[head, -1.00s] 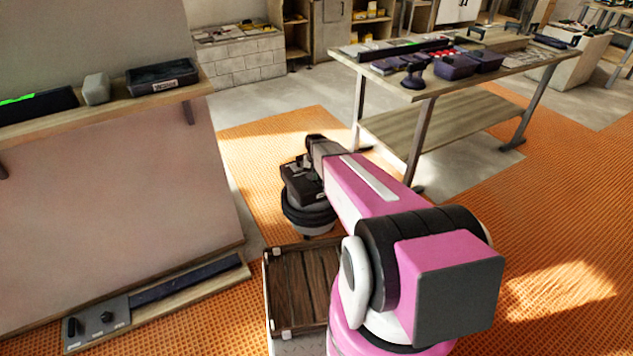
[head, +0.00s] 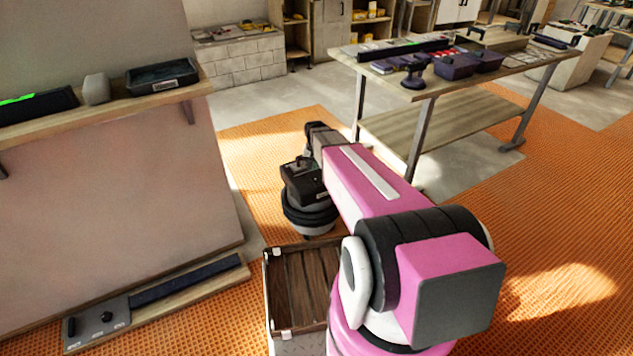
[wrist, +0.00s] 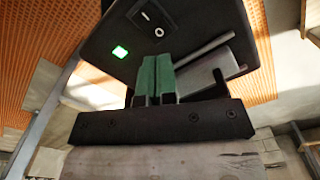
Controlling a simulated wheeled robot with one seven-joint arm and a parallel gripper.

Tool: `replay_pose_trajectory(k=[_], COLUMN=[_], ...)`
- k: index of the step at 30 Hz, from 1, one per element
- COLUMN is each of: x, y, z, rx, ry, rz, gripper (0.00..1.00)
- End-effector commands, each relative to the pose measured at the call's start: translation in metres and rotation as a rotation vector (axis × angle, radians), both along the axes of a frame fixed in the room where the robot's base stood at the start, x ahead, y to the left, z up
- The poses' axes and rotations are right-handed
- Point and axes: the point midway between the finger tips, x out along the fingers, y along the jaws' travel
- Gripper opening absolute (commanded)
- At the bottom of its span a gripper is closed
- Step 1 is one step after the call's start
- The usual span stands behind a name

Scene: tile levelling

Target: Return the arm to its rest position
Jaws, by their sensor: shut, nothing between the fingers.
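My arm (head: 385,205) is pink and black and reaches forward over the wooden-slatted tray and the orange floor in the head view. Its dark wrist end (head: 304,184) hangs beyond the tray, between the sloping panel and the workbench. In the wrist view my gripper (wrist: 157,76) shows as two green finger pads side by side, shut with nothing between them. In the head view the fingers are hidden by the wrist.
A sloping panel with a shelf (head: 130,110) holding dark bins stands at left. A low ledge (head: 170,290) with a grey plate lies at its foot. A workbench (head: 400,85) with dark trays stands behind the arm. The orange floor (head: 560,220) at right is clear.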

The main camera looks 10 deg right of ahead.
Motion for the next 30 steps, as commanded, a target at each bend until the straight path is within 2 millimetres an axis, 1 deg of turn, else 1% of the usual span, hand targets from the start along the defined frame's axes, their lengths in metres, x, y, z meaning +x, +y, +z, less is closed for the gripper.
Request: replay_pose_trajectory(k=[1, 5, 13, 15, 17, 20, 27, 30], x=[0.0, -0.001, 0.0, -0.004, -0.013, -0.041, -0.138, -0.172], y=[0.0, 0.0, 0.0, 0.0, 0.0, 0.0, 0.0, 0.0], z=[0.004, 0.011, 0.011, 0.013, 0.017, 0.028, 0.068, 0.082], rx=[0.0, 0.0, 0.0, 0.0, 0.0, 0.0, 0.0, 0.0], ry=[0.0, 0.0, 0.001, 0.001, 0.0, 0.0, -0.004, -0.005], rz=[0.0, 0.0, 0.0, 0.002, 0.008, 0.031, 0.122, 0.157], gripper=[0.0, 0.0, 0.0, 0.0, 0.0, 0.0, 0.0, 0.0])
